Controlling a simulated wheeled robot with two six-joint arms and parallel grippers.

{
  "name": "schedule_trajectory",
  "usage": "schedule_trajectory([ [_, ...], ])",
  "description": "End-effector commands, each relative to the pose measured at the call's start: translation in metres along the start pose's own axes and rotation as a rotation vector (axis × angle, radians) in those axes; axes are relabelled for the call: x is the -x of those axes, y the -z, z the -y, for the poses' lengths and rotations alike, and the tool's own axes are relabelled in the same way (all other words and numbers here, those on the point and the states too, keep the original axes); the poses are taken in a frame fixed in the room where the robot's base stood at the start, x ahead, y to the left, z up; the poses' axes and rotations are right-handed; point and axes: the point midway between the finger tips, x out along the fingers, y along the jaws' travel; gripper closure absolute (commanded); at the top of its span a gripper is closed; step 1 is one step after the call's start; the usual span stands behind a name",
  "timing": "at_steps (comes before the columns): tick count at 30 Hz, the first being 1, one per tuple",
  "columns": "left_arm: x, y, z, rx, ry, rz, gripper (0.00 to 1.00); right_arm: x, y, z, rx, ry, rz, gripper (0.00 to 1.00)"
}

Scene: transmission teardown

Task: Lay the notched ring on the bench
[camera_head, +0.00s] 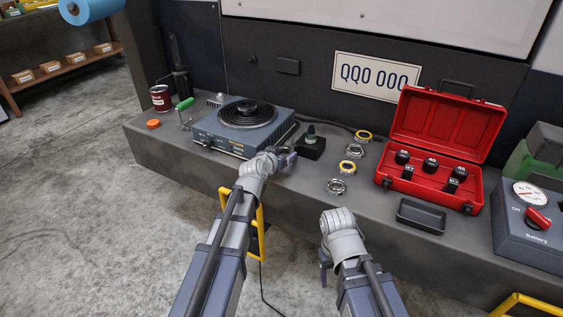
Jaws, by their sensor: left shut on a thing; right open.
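My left gripper (286,156) is shut on a small grey metal ring (291,161), just above the bench (300,183) and right of the blue hot-plate-like unit. The ring is mostly hidden by the jaws, and its notches are too small to make out. My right gripper (325,266) is open and empty, in front of the bench edge; its fingers are partly hidden by the wrist.
Several rings lie in a row on the bench, including a gold one (347,167) and a silver one (336,187). The blue unit (227,138), a black block with a knob (311,147), an open red case (428,185) and a black tray (421,216) stand around.

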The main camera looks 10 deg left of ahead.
Motion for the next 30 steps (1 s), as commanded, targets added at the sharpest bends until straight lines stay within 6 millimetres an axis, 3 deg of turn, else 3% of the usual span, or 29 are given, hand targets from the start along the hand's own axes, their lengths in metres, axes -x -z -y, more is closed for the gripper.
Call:
schedule_trajectory([
  [1, -0.004, -0.01, 0.0, 0.0, 0.0, -0.001, 0.93, -0.011, 0.001, 0.001, 0.001, -0.001, 0.0, 0.33],
  [14, -0.005, -0.013, 0.0, 0.0, 0.0, -0.001, 0.93, -0.014, 0.001, 0.001, 0.002, 0.0, -0.001, 0.33],
  [15, -0.005, -0.011, 0.0, 0.0, 0.0, 0.0, 0.13, -0.012, 0.001, 0.001, 0.002, 0.0, -0.001, 0.33],
  [19, -0.005, -0.011, 0.0, 0.0, 0.0, 0.0, 0.0, -0.012, 0.001, 0.001, 0.002, 0.0, -0.001, 0.33],
  [28, -0.003, -0.007, 0.0, 0.0, 0.0, 0.0, 0.0, -0.008, 0.001, 0.001, 0.001, -0.001, 0.0, 0.33],
  [30, 0.006, -0.007, 0.0, 0.0, 0.0, 0.0, 0.0, -0.004, 0.0, 0.0, 0.0, -0.001, 0.0, 0.33],
])
